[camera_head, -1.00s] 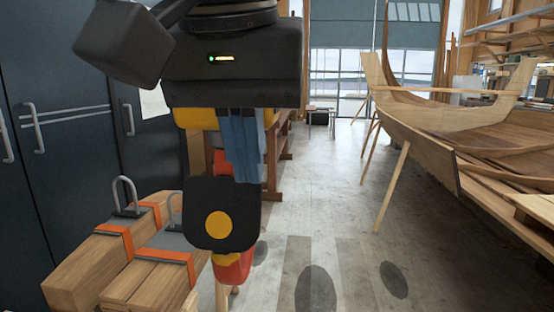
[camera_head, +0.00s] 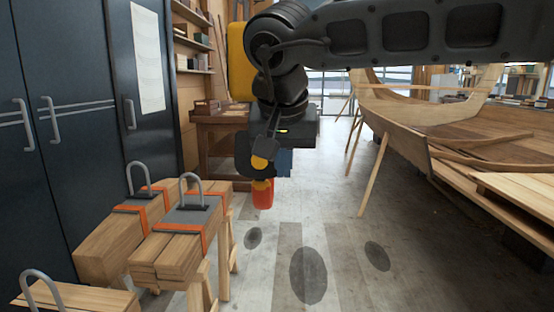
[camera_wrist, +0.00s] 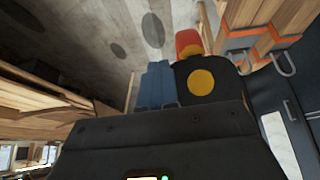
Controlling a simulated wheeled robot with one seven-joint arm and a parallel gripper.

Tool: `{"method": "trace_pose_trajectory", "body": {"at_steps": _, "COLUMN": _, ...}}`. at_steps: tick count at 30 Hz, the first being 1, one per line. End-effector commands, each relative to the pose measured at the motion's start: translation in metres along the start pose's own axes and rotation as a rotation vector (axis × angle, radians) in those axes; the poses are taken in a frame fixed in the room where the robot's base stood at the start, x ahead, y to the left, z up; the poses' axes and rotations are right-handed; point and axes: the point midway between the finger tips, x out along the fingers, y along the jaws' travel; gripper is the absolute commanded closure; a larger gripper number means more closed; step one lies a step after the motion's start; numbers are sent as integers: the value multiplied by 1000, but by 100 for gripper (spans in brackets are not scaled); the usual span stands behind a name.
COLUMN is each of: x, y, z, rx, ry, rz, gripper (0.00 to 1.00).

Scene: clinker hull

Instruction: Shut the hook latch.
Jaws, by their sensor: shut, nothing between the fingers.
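I cannot make out a hook latch in any view. My gripper (camera_head: 272,178) hangs below my dark arm near the middle of the head view, over the floor and right of strapped timber blocks. It has blue parts and a black rounded part with a yellow disc and a red tip. In the wrist view my gripper (camera_wrist: 172,65) points to the floor and is shut, with nothing held. It touches nothing that I can see. My arm and wrist hide part of the bench behind.
Strapped timber blocks (camera_head: 110,245) with grey U-shaped handles stand at lower left, by dark cabinets (camera_head: 75,130). A wooden bench (camera_head: 215,135) is behind my gripper. A wooden boat hull (camera_head: 440,130) on props fills the right. The floor (camera_head: 310,230) between is clear.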

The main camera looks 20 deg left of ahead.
Motion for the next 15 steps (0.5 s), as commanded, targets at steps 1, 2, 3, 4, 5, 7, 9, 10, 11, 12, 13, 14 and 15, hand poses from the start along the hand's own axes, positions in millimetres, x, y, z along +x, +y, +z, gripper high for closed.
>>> {"method": "trace_pose_trajectory", "body": {"at_steps": 1, "x": 6, "y": 1, "z": -1, "rx": 1, "ry": -3, "rz": 3, "gripper": 100}}
{"method": "trace_pose_trajectory", "body": {"at_steps": 2, "x": 9, "y": 1, "z": -2, "rx": 0, "ry": -4, "rz": 3, "gripper": 100}}
{"method": "trace_pose_trajectory", "body": {"at_steps": 3, "x": 12, "y": 2, "z": -3, "rx": 0, "ry": -4, "rz": 3, "gripper": 100}}
{"method": "trace_pose_trajectory", "body": {"at_steps": 4, "x": 14, "y": 2, "z": -3, "rx": 0, "ry": -4, "rz": 3, "gripper": 100}}
{"method": "trace_pose_trajectory", "body": {"at_steps": 5, "x": 15, "y": 1, "z": -4, "rx": 0, "ry": -4, "rz": 2, "gripper": 100}}
{"method": "trace_pose_trajectory", "body": {"at_steps": 7, "x": 19, "y": 1, "z": -5, "rx": -1, "ry": -4, "rz": 2, "gripper": 100}}
{"method": "trace_pose_trajectory", "body": {"at_steps": 9, "x": 22, "y": 2, "z": -6, "rx": 0, "ry": -5, "rz": 3, "gripper": 100}}
{"method": "trace_pose_trajectory", "body": {"at_steps": 10, "x": 22, "y": 2, "z": -6, "rx": 0, "ry": -5, "rz": 3, "gripper": 100}}
{"method": "trace_pose_trajectory", "body": {"at_steps": 11, "x": 23, "y": 2, "z": -6, "rx": 0, "ry": -5, "rz": 3, "gripper": 100}}
{"method": "trace_pose_trajectory", "body": {"at_steps": 12, "x": 24, "y": 2, "z": -6, "rx": 0, "ry": -5, "rz": 3, "gripper": 100}}
{"method": "trace_pose_trajectory", "body": {"at_steps": 13, "x": 25, "y": 2, "z": -7, "rx": 0, "ry": -5, "rz": 3, "gripper": 100}}
{"method": "trace_pose_trajectory", "body": {"at_steps": 14, "x": 25, "y": 2, "z": -7, "rx": 0, "ry": -5, "rz": 3, "gripper": 100}}
{"method": "trace_pose_trajectory", "body": {"at_steps": 15, "x": 26, "y": 2, "z": -7, "rx": 0, "ry": -4, "rz": 3, "gripper": 100}}
